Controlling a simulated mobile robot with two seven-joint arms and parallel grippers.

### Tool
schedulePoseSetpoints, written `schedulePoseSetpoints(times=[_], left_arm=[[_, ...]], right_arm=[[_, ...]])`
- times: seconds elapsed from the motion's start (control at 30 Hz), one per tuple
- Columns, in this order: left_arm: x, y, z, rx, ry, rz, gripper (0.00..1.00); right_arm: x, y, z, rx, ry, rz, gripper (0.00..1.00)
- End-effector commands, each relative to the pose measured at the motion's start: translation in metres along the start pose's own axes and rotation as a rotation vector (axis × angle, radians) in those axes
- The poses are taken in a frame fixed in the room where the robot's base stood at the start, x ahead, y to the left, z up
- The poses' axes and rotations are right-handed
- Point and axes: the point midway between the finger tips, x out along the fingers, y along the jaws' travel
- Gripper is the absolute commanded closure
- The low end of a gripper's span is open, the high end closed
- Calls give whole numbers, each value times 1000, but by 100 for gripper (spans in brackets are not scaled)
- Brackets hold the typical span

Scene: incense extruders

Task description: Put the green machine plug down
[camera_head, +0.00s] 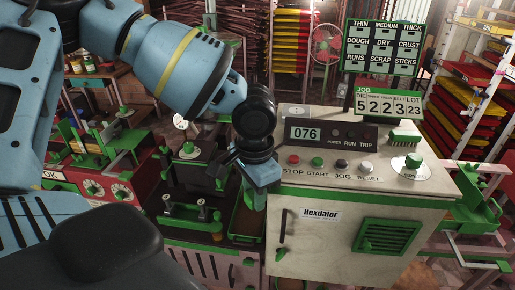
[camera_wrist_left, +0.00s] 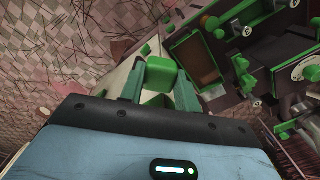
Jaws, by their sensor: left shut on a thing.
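The green machine plug (camera_wrist_left: 161,76) is a small, bright green block between the two fingers of my left gripper (camera_wrist_left: 155,88) in the left wrist view. The fingers are shut on it. In the head view my left gripper (camera_head: 255,196) points down beside the left front edge of the pale Hexdalor machine (camera_head: 333,229), above a narrow tray with a green rim (camera_head: 247,222). The plug is mostly hidden there by the gripper, and I cannot tell whether it touches anything. My right gripper is not in view.
The machine top carries buttons, a dial (camera_head: 412,163) and a 076 display (camera_head: 303,134). A black-topped unit with green parts (camera_head: 190,212) stands left of it, and a red machine (camera_head: 98,186) further left. A sign board (camera_head: 385,46) rises behind.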

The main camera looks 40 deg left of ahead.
Motion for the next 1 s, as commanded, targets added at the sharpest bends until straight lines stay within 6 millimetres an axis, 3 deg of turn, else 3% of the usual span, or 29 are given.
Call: schedulePoseSetpoints(times=[0.2, 0.37, 0.67, 0.9, 1.0], left_arm=[[29, 19, 5, -193, -5, 15, 100], [42, 18, 8, -345, -5, 23, 100], [32, -50, 31, -607, 4, 20, 100], [21, -114, 76, -777, 2, 31, 100], [24, -131, 98, -840, -2, 34, 100]], right_arm=[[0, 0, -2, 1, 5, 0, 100], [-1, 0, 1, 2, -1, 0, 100], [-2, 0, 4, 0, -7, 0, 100], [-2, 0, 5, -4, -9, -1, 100], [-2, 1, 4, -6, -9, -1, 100]])
